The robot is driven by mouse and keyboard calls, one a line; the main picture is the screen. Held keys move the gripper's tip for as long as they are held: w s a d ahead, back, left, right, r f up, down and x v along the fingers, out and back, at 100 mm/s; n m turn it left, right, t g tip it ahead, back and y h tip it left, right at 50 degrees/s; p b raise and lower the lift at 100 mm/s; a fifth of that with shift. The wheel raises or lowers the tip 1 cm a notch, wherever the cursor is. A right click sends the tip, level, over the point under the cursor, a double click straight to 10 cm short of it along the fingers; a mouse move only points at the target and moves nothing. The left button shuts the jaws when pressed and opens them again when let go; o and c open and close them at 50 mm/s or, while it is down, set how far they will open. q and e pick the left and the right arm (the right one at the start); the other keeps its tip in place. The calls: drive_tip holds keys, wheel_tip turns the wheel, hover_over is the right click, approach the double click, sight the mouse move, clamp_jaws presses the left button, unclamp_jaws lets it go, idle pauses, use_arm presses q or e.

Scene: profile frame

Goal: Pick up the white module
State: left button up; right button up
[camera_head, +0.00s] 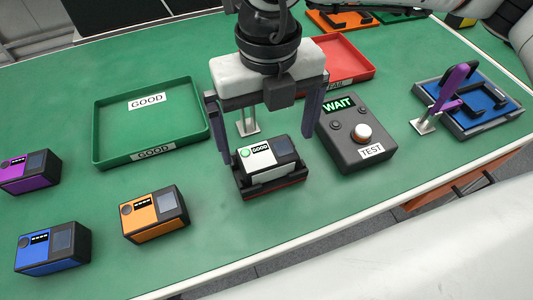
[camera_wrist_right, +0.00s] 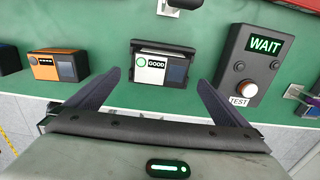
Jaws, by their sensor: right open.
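The white module (camera_head: 267,154) sits in a dark cradle with a red edge (camera_head: 275,193) in the middle of the green table. Its display reads GOOD with a green light. My right gripper (camera_head: 270,142) is open above the module, with one finger on each side of it and nothing held. In the right wrist view the module (camera_wrist_right: 157,67) lies ahead of and between the two spread fingers (camera_wrist_right: 157,90). My left gripper is not in view.
A test box (camera_head: 352,140) showing WAIT stands close to the right of the cradle. Orange (camera_head: 154,214), blue (camera_head: 53,249) and purple (camera_head: 30,171) modules stand at left. An empty green GOOD tray (camera_head: 115,133) and a red FAIL tray (camera_head: 357,66) lie behind. A blue fixture (camera_head: 468,104) is at right.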

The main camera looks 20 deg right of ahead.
sight(268, 153)
drive_tip(key=shift+w+f+p, duration=0.2)
drive_tip(key=shift+f+p, duration=0.4)
drive_tip(key=shift+f, duration=2.35)
drive_tip(key=c, duration=1.3)
drive_tip(key=shift+r+b, duration=0.55)
drive_tip(key=shift+r, duration=4.55)
